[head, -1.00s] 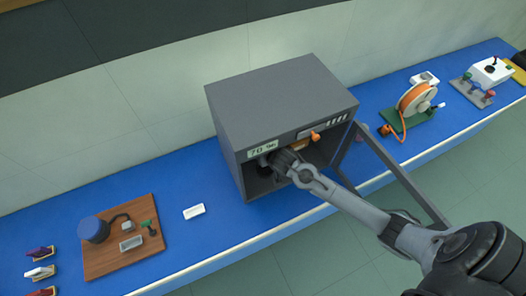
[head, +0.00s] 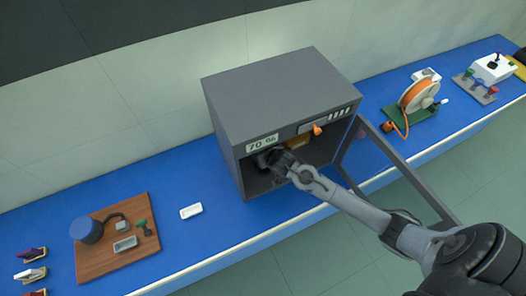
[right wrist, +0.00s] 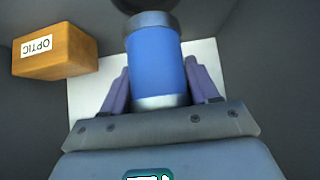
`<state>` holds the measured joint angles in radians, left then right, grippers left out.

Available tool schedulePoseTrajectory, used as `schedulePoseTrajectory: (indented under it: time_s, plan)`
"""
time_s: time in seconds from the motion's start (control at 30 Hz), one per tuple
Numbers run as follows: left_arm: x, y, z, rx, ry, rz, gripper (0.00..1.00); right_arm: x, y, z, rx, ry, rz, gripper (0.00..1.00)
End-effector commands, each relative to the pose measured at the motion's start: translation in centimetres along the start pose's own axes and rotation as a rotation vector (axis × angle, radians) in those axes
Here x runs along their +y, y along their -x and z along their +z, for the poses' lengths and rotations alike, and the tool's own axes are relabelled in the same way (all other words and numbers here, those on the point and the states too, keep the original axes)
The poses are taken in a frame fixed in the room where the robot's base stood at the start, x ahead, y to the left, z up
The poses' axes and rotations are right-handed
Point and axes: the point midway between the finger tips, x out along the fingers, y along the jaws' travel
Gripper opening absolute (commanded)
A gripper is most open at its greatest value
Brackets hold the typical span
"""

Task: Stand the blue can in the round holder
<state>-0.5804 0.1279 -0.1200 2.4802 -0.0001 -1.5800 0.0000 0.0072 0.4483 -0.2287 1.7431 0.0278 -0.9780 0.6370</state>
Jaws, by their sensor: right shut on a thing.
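The blue can (right wrist: 156,65), with silver ends, lies between the two fingers of my right gripper (right wrist: 160,88) in the right wrist view. The gripper is shut on it. In the head view my right gripper (head: 277,162) is inside the open grey cabinet (head: 280,95), and the can is hidden there. A dark round thing (right wrist: 138,5) shows at the top edge of the wrist view, just beyond the can's far end; I cannot tell whether it is the round holder. A pale plate (right wrist: 86,92) lies behind the can. My left gripper is out of view.
An orange-brown box (right wrist: 55,52) labelled OPTIC is left of the can inside the cabinet. The cabinet door (head: 405,175) stands open on the right, beside my arm. A wooden board (head: 115,262) with fixtures and a white block (head: 190,211) are on the blue bench to the left.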

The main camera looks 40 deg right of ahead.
Motion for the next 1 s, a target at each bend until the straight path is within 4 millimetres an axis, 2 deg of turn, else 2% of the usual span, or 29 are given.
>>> schedulePoseTrajectory:
  time_s: [0.6,1.0]
  plan:
    - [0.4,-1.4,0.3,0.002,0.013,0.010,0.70,-0.1,-2.4,2.4,0.002,-0.003,-0.003,0.13]
    - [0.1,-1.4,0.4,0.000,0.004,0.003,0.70,-0.1,-2.6,2.6,0.002,-0.003,-0.003,0.13]
